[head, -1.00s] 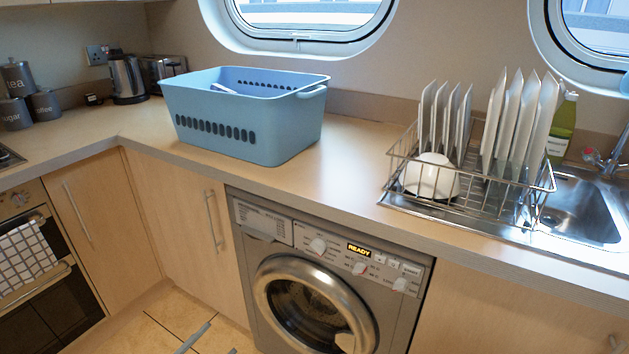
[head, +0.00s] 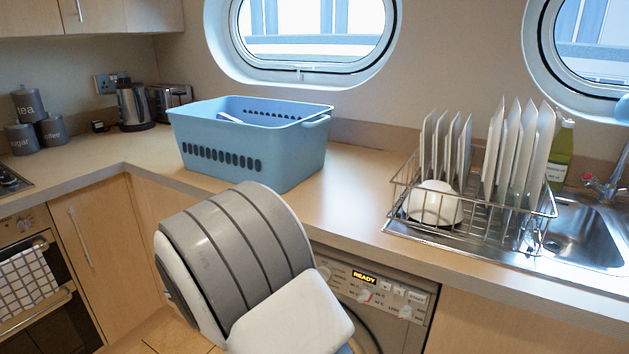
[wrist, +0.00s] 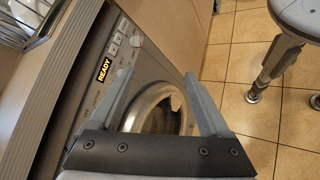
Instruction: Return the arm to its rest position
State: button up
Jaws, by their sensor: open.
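My gripper (wrist: 165,95) shows in the wrist view, its two grey fingers spread apart with nothing between them. It is in front of the washing machine (wrist: 92,75), whose round door (wrist: 160,105) shows between and behind the fingers. In the head view my arm (head: 240,265), grey and white, rises in front of the counter and covers most of the washing machine (head: 385,290). The fingers themselves are hidden in the head view.
A blue basket (head: 255,145) stands on the counter (head: 350,185). A dish rack (head: 470,215) with plates and a bowl (head: 434,203) is beside the sink (head: 575,238). In the wrist view, tiled floor (wrist: 250,70) and a stool (wrist: 285,50) lie right of the machine.

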jog(key=s+d+r+m+t+y, duration=0.4)
jog(key=s+d+r+m+y, duration=0.75)
jog(key=s+d+r, duration=0.4)
notch_tip(320, 180, up, 17)
jog(key=s+p, duration=0.1)
jog(key=p, duration=1.8)
jog(key=shift+s, duration=0.35)
jog(key=shift+y, duration=0.25)
